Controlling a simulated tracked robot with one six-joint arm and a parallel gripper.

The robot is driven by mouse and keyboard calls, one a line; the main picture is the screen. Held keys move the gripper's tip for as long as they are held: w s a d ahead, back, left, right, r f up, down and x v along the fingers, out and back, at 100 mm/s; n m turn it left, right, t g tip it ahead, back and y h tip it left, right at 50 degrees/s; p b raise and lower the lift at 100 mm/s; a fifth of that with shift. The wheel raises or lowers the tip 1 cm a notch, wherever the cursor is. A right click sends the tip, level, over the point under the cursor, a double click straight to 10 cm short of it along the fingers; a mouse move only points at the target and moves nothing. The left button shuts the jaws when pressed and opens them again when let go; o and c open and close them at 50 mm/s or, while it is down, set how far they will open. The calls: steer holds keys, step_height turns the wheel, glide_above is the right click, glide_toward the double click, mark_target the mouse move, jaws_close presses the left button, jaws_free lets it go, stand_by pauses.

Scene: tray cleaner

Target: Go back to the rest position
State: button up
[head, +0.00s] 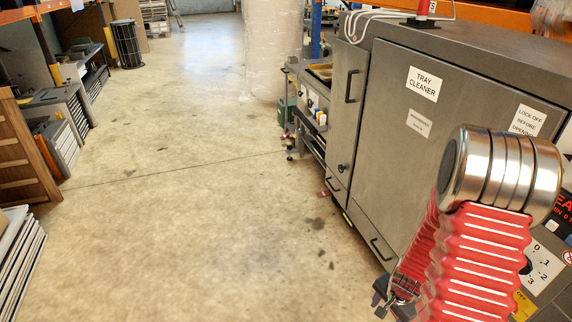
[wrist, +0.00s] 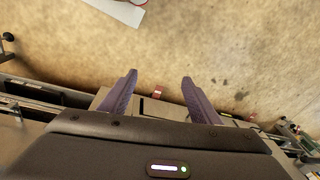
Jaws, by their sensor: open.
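My gripper (wrist: 159,78) shows in the wrist view with its two dark purple fingers spread apart and nothing between them. Beyond the fingertips is bare floor. In the head view my arm, with red ribbed sleeves and a shiny metal joint, stands at the lower right in front of the grey tray cleaner (head: 385,160). The arm hides part of the machine's front and its control panel. I cannot make out the gripper's fingers in the head view.
A wide bare concrete floor (head: 190,190) runs down the middle. A cart (head: 312,95) stands beyond the tray cleaner, near a wrapped pillar (head: 272,50). Stacked trays (head: 18,250) and a wooden cabinet (head: 22,150) line the left. A dark bin (head: 127,45) stands farther back.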

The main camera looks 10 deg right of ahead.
steer(key=s+a+r+n+t, duration=0.1)
steer(key=s+a+r+n, duration=0.1)
steer(key=a+r+n, duration=0.2)
steer(key=s+a+r+n+t, duration=0.1)
steer(key=a+r+n, duration=0.4)
steer(key=r, duration=1.6)
steer(key=s+a+r+n+t, duration=0.2)
steer(key=s+a+r+n, duration=0.2)
steer(key=a+r, duration=0.8)
steer(key=shift+a+r+n+y, duration=0.15)
steer(key=shift+r+n+y, duration=0.15)
steer(key=shift+r+n, duration=0.1)
steer(key=shift+s, duration=0.15)
steer(key=shift+c, duration=0.4)
